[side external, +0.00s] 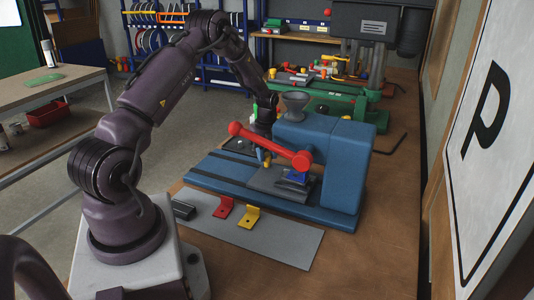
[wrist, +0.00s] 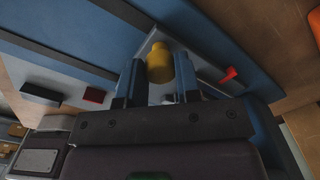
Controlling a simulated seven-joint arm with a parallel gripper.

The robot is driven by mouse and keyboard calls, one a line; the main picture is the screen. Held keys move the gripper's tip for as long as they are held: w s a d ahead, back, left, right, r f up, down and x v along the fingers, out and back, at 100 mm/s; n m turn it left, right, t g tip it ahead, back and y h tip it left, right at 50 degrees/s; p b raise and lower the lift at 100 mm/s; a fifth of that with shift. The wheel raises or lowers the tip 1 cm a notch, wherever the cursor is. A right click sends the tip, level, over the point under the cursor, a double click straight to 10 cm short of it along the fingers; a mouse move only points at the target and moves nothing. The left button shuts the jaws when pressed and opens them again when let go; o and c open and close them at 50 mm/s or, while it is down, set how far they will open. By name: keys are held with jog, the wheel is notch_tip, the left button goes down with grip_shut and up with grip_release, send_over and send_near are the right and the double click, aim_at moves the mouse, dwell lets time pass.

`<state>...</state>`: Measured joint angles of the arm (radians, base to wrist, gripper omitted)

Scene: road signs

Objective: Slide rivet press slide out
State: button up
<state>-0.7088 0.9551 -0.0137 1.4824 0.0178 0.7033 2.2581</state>
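The blue rivet press (side external: 345,160) stands on the bench, with a long blue base and a red ball-ended lever (side external: 270,143). My gripper (side external: 264,158) is low over the base, behind the lever and partly hidden. In the wrist view my gripper (wrist: 160,82) has its fingers apart. A yellow cylindrical knob (wrist: 158,62) shows between the fingertips, with gaps visible beside it; contact cannot be told. The knob's link to the slide is hidden.
A grey mat (side external: 270,238) in front of the press holds a red bracket (side external: 223,207), a yellow bracket (side external: 249,216) and a dark part (side external: 183,210). A green machine (side external: 335,104) stands behind. A hex key (side external: 391,144) lies right. A sign panel (side external: 495,130) borders the right side.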

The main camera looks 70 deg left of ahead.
grip_shut()
jog(key=s+a, duration=1.4)
jog(key=shift+s+a, duration=0.1)
jog(key=shift+s, duration=0.05)
jog(key=shift+s, duration=0.1)
jog(key=o, duration=0.6)
grip_release()
jog(key=shift+o, duration=1.4)
jog(key=shift+w, duration=0.2)
notch_tip(320, 180, up, 13)
